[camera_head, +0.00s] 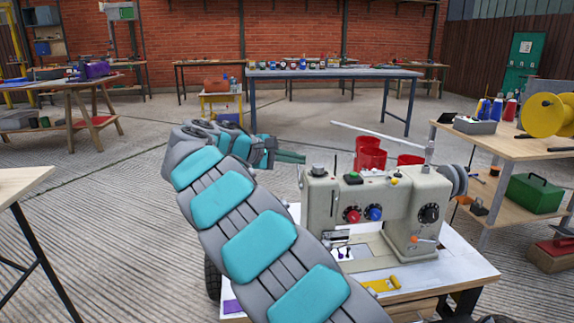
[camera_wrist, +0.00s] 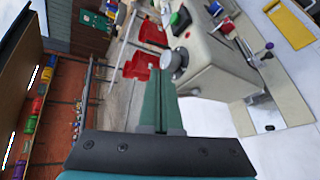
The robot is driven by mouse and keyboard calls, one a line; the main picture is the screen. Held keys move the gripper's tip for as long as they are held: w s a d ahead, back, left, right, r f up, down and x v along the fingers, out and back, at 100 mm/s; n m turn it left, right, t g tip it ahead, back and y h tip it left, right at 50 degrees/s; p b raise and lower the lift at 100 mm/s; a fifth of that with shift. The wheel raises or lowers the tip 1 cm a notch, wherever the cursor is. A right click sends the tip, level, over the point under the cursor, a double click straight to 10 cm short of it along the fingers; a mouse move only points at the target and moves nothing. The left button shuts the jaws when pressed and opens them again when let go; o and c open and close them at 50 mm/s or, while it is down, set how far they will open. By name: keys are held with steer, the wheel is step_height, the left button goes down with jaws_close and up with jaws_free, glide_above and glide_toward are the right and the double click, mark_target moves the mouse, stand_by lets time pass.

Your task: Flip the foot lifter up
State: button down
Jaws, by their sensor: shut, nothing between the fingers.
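The cream sewing machine (camera_head: 405,210) stands on a white-topped table, with red, blue and black knobs on its front. Small levers with dark purple tips (camera_head: 343,253) show low at its left end, by the needle area; I cannot tell for sure which part is the foot lifter. In the wrist view, a purple-tipped lever (camera_wrist: 269,46) shows on the machine (camera_wrist: 215,65). My gripper (camera_head: 304,158) is shut and empty, level with the machine's top and left of it.
Red containers (camera_head: 371,153) stand behind the machine. A yellow piece (camera_head: 381,285) lies on the white tabletop (camera_head: 455,268) in front. My arm hides the table's left part. A workbench with a yellow spool (camera_head: 545,115) is at right. Open floor lies left and behind.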

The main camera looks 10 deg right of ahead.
steer(key=w+a+f+n+t, duration=0.2)
steer(key=w+a, duration=0.3)
steer(key=a, duration=0.5)
steer(key=shift+w+a+f+t+y+b, duration=0.2)
steer(key=shift+t+y+b, duration=0.1)
steer(key=shift+t+b, duration=0.1)
steer(key=x, duration=1)
steer(key=shift+s+d+r+b, duration=0.2)
steer(key=shift+s+r+b, duration=0.1)
steer(key=shift+s, duration=0.25)
steer(key=shift+s+d+r+b, duration=0.25)
steer(key=shift+s+r, duration=0.1)
steer(key=shift+s, duration=0.25)
steer(key=shift+s+d+r+b, duration=0.2)
steer(key=shift+s+r+b, duration=0.1)
steer(key=shift+s, duration=0.25)
steer(key=shift+s+f+b, duration=0.1)
steer(key=shift+b, duration=0.35)
